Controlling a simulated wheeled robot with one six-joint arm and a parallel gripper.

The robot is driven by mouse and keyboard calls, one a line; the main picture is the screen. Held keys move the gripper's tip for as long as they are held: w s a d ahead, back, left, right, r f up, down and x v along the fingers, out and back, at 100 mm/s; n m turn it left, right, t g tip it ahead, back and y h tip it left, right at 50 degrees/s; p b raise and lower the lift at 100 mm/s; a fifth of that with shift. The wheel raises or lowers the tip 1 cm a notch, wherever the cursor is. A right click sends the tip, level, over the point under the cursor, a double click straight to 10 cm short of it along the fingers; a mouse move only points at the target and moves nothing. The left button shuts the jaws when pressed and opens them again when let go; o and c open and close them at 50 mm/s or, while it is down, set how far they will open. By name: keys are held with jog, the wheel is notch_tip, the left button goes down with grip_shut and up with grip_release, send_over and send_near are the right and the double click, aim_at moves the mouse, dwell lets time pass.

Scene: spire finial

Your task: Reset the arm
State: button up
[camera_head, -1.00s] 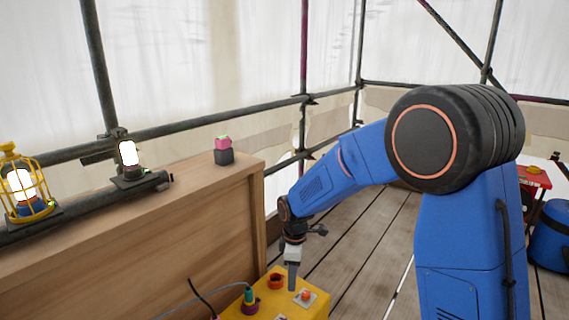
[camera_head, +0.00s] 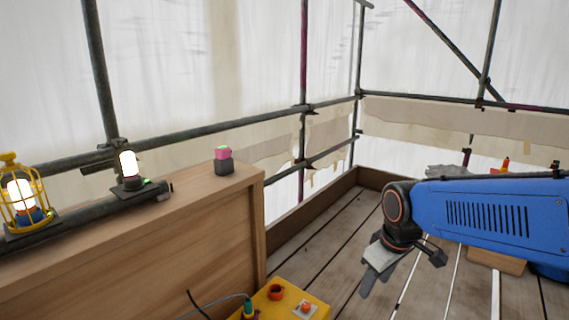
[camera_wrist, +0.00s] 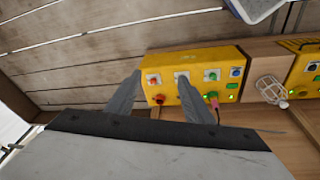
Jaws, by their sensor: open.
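My gripper (camera_head: 377,272) is in the head view at the lower middle right, over the plank floor and to the right of the yellow control box (camera_head: 290,303). My blue arm reaches in from the right edge. In the wrist view my gripper's two fingers (camera_wrist: 160,98) stand apart with nothing between them. The yellow control box (camera_wrist: 168,62) lies beyond the fingertips there, with buttons and a plug on it. My gripper is apart from the box in the head view.
Two lit lamps, one caged in yellow (camera_head: 22,190), are by the scaffold rail. Scaffold poles and white sheeting close the back. The plank floor (camera_head: 335,235) is mostly clear.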

jog(key=s+d+m+t, duration=0.1)
jog(key=s+d+m, duration=0.2)
jog(key=s, duration=0.4)
jog(key=s+d+r+m+t, duration=0.1)
jog(key=s+d+m, duration=0.2)
jog(key=s, duration=0.4)
jog(key=shift+s+d+r+m+h, duration=0.2)
jog(key=shift+s+d+m+h, duration=0.15)
jog(key=shift+d, duration=0.25)
